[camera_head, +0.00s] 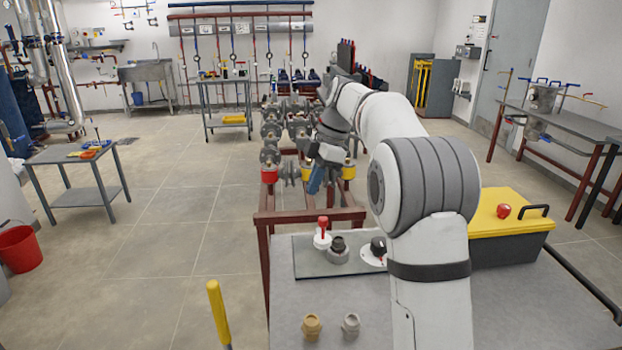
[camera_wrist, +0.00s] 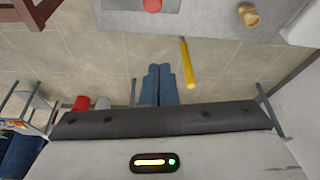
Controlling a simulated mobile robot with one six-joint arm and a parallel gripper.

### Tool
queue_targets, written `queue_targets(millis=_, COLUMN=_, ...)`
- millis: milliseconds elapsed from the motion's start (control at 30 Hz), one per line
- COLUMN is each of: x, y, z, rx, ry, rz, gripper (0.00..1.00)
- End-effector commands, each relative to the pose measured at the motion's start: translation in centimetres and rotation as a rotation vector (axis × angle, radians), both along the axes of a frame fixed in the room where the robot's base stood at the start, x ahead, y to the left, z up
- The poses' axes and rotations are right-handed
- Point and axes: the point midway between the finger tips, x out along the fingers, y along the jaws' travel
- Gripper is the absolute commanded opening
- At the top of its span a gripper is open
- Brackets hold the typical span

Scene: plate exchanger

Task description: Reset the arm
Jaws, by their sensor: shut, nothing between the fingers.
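My arm reaches up and away from the right side in the head view. My gripper (camera_head: 314,180) hangs at its far end with blue fingers pointing down, above the front end of the red-brown pipe frame (camera_head: 312,216). In the wrist view the two blue fingers (camera_wrist: 159,70) lie side by side, shut with nothing between them. Part of the arm's far end is hidden behind its own links in the head view.
A grey bench (camera_head: 300,290) in front carries valve parts, including a red-handled one (camera_head: 322,232), and two loose fittings (camera_head: 312,326). A yellow-lidded toolbox (camera_head: 500,222) stands right. A yellow handle (camera_head: 218,312) rises beside the bench.

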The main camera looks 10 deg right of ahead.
Motion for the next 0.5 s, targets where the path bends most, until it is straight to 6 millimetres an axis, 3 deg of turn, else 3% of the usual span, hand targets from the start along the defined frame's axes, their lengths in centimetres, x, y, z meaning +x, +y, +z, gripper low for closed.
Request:
queue_targets(millis=167, x=-2.7, y=-0.6, z=0.9, rx=-0.039, ry=0.023, rz=-0.162, gripper=0.00)
queue_targets(millis=333, x=-8.8, y=-2.0, z=1.4, rx=-0.107, ry=0.061, rz=-0.511, gripper=0.00)
queue_targets(millis=500, x=-15.7, y=-3.5, z=0.4, rx=-0.151, ry=0.080, rz=-0.881, gripper=0.00)
